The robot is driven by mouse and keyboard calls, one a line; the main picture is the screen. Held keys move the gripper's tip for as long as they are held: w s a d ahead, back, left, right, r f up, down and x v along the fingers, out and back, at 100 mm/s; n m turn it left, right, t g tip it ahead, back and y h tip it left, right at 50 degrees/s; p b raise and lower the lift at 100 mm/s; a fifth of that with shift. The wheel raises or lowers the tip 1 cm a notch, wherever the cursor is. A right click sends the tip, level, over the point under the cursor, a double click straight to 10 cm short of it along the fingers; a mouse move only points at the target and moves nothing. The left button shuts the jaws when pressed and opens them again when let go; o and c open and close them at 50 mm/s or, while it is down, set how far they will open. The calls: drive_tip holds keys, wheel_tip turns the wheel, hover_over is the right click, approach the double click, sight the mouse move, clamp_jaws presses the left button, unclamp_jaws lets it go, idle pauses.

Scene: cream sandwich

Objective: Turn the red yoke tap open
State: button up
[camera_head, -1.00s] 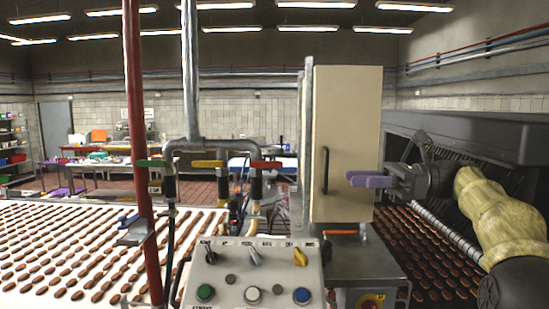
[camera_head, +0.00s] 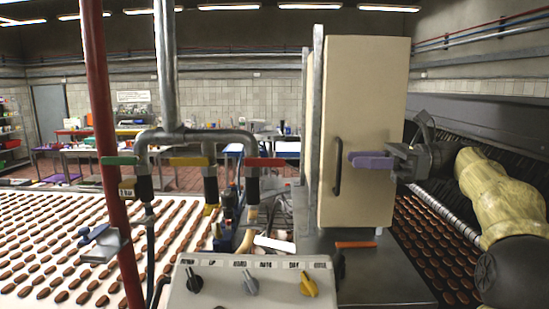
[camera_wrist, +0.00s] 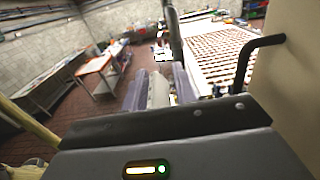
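The tap with the red handle (camera_head: 265,162) is the rightmost of three on a grey pipe manifold (camera_head: 195,135), left of the tall beige cabinet. My gripper (camera_head: 352,160) is well right of the red tap, in front of the cabinet door, with purple fingers pointing left. In the wrist view my gripper (camera_wrist: 160,85) shows two fingers apart with nothing held. I cannot make out the red tap there.
The beige cabinet (camera_head: 365,120) with a dark door handle (camera_head: 337,168) stands near my gripper. A control box (camera_head: 250,290) with knobs is in front. A red vertical pipe (camera_head: 98,100) stands left. A conveyor (camera_head: 40,215) carries brown pieces. An orange-red item (camera_head: 356,244) lies by the cabinet.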

drive_tip(key=p, duration=0.9)
approach(275, 159)
drive_tip(key=a, duration=0.9)
drive_tip(key=shift+w+a+r, duration=0.1)
drive_tip(key=shift+w, duration=0.2)
drive_tip(key=shift+a, duration=0.4)
drive_tip(key=shift+c, duration=0.5)
clamp_jaws()
